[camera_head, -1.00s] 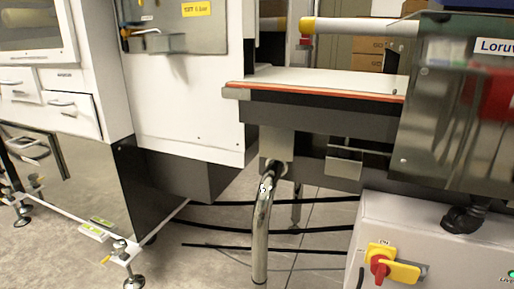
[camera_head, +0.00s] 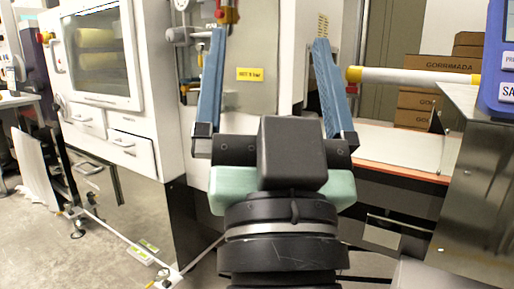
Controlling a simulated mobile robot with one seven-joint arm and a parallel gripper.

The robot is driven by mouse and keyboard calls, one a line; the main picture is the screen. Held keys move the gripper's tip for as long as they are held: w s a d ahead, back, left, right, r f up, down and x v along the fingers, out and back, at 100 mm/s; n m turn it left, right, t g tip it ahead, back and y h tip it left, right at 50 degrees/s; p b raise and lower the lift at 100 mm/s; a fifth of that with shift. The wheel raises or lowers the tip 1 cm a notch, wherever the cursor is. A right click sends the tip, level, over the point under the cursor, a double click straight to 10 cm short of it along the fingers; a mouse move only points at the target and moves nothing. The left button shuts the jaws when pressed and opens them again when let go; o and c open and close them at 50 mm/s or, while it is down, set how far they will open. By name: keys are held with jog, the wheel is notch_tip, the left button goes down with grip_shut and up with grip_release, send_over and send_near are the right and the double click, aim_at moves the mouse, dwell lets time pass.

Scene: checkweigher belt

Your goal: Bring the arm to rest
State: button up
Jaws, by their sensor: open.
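My gripper (camera_head: 268,80) stands in the middle of the head view, at the end of my dark arm. Its two blue fingers point up and are spread wide apart, with nothing between them. It is open and empty. It hides part of the white machine cabinet and the left end of the belt. From this view I cannot tell how far the fingers are from the cabinet behind them.
The white belt (camera_head: 385,146) with an orange edge lies to the right, below a white and yellow bar (camera_head: 415,77). A blue-framed panel (camera_head: 499,60) and steel housing (camera_head: 478,175) stand far right. Brown boxes (camera_head: 430,98) are behind. Floor shows lower left.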

jog(key=s+a+r+n+t+p, duration=0.1)
jog(key=s+a+r+p, duration=0.1)
jog(key=s+r, duration=0.4)
notch_tip(320, 180, up, 37)
jog(key=w+p, duration=0.2)
jog(key=p, duration=3.4)
jog(key=shift+w+d, duration=0.2)
jog(key=shift+d, duration=0.1)
jog(key=shift+f, duration=0.15)
